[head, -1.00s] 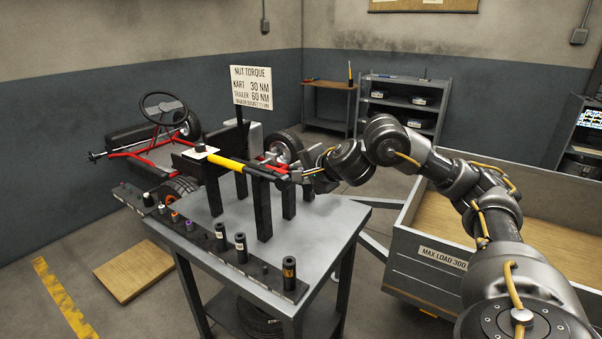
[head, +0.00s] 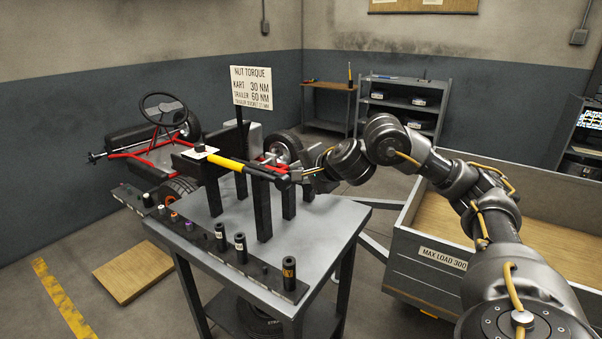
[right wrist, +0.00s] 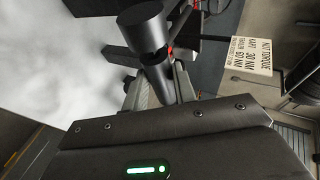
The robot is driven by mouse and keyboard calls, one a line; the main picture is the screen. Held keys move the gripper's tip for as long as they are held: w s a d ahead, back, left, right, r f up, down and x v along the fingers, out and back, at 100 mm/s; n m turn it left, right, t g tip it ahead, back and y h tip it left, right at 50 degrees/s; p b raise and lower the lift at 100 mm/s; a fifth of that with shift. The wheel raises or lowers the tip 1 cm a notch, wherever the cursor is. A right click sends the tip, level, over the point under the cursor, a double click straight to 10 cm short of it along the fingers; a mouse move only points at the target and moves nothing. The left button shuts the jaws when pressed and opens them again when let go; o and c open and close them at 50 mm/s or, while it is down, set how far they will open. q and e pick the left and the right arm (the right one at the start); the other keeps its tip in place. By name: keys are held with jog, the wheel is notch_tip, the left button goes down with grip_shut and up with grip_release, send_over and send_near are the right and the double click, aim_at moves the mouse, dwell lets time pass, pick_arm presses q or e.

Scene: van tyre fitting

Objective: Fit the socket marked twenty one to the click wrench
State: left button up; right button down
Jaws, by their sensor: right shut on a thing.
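Several sockets stand on a dark rail (head: 205,247) at the table's front edge. They include one with an orange mark (head: 289,272) and two with white marks (head: 240,247). The numbers are too small to read. My left gripper is out of view.
The black posts (head: 263,210) rise from the table (head: 325,228). A torque sign (head: 251,87) stands behind them. A red kart (head: 150,150) is at the back left. A grey trailer (head: 425,285) stands close on the right. The tabletop right of the posts is clear.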

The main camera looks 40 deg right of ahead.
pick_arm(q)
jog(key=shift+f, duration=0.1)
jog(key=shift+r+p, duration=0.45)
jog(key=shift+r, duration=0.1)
pick_arm(e)
jog(key=shift+s+a, duration=0.2)
jog(key=shift+a, duration=0.5)
jog(key=c, duration=1)
grip_release()
jog(key=shift+c, duration=0.2)
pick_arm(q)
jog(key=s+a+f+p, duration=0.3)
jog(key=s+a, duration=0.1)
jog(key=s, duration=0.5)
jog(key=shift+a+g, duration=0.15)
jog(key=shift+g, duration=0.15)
pick_arm(e)
jog(key=v, duration=1.1)
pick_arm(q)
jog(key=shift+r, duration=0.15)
